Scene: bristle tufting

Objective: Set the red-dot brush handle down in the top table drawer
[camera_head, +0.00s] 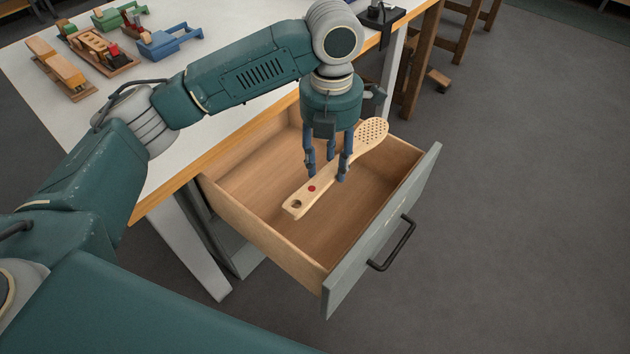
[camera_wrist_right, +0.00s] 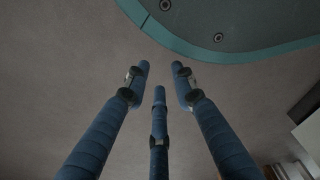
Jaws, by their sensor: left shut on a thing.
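The red-dot brush handle (camera_head: 300,199) is pale wood with a red dot, a hole at its near end and a perforated head at its far end. My left gripper (camera_head: 326,176) is shut on the handle's middle from above. The handle is over the open top table drawer (camera_head: 255,222); I cannot tell whether it touches the drawer floor. The drawer is pulled out from the white table and its floor looks otherwise bare. My right gripper (camera_wrist_right: 160,80) shows in the right wrist view, its fingers spread and nothing between them.
The white table (camera_head: 35,75) carries wooden brush-like pieces in trays (camera_head: 60,68), a blue holder (camera_head: 170,42) and a green one (camera_head: 120,16) at the far left. A black clamp (camera_head: 380,18) sits at the table's edge. A wooden stool (camera_head: 425,60) stands behind. Floor right of the drawer is clear.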

